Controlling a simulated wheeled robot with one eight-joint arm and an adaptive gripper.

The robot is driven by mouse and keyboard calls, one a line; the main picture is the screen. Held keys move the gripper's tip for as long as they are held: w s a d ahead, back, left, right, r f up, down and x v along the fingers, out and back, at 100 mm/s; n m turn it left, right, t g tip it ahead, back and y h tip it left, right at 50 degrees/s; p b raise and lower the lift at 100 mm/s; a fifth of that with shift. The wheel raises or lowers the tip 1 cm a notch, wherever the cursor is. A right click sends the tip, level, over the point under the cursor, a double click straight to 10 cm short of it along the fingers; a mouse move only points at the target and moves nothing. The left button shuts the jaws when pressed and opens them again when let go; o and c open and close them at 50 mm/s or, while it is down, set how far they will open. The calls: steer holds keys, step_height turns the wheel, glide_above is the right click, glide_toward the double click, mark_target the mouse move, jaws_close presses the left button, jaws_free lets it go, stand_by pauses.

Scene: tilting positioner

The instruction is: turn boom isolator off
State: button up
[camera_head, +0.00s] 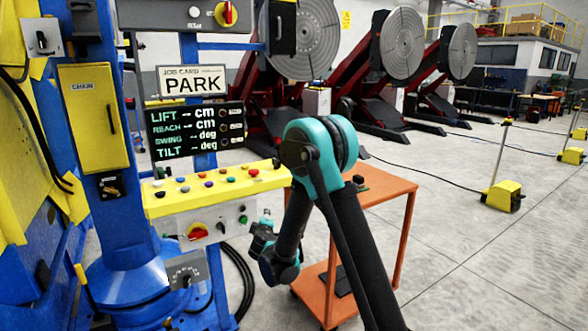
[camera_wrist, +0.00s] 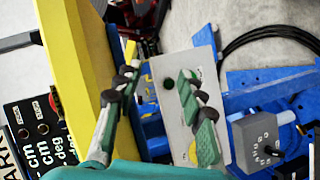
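No label reading boom isolator is legible, so I cannot tell which switch it is. A red-and-yellow rotary switch (camera_head: 197,231) sits on the pale front of the yellow-topped console. A grey box with a dark knob (camera_head: 186,270) is below it; the box also shows in the wrist view (camera_wrist: 265,138). Another red-and-yellow rotary switch (camera_head: 226,14) is on the upper panel. My gripper (camera_head: 264,224) is by the console's right end. In the wrist view its fingers (camera_wrist: 158,66) are apart and empty in front of the pale panel, with the right finger covering part of it.
The yellow console top (camera_head: 215,188) carries several buttons. An orange cart (camera_head: 385,188) stands right of the console, behind my arm. Black cables (camera_head: 240,275) hang below. A black display (camera_head: 196,131) and a PARK sign (camera_head: 192,81) are above.

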steer(key=s+d+m+g+h, duration=0.1)
steer(key=s+d+m+g, duration=0.15)
steer(key=s+d, duration=0.45)
steer(key=s+d+r+m+g+h, duration=0.15)
steer(key=d+m, duration=0.25)
steer(key=d, duration=0.6)
steer(key=s+d+m+g+h, duration=0.25)
steer(key=s+d, duration=0.35)
steer(key=d, duration=0.3)
steer(key=s+d+f+m+g+y, duration=0.1)
steer(key=s+d+f+m+g, duration=0.1)
steer(key=s, duration=1)
steer(key=s+d+f+m+g+y, duration=0.2)
steer(key=s+d+f+m+g, duration=0.1)
steer(key=s, duration=0.9)
steer(key=shift+f+m, duration=0.4)
steer(key=shift+f, duration=0.25)
steer(key=shift+d, duration=0.1)
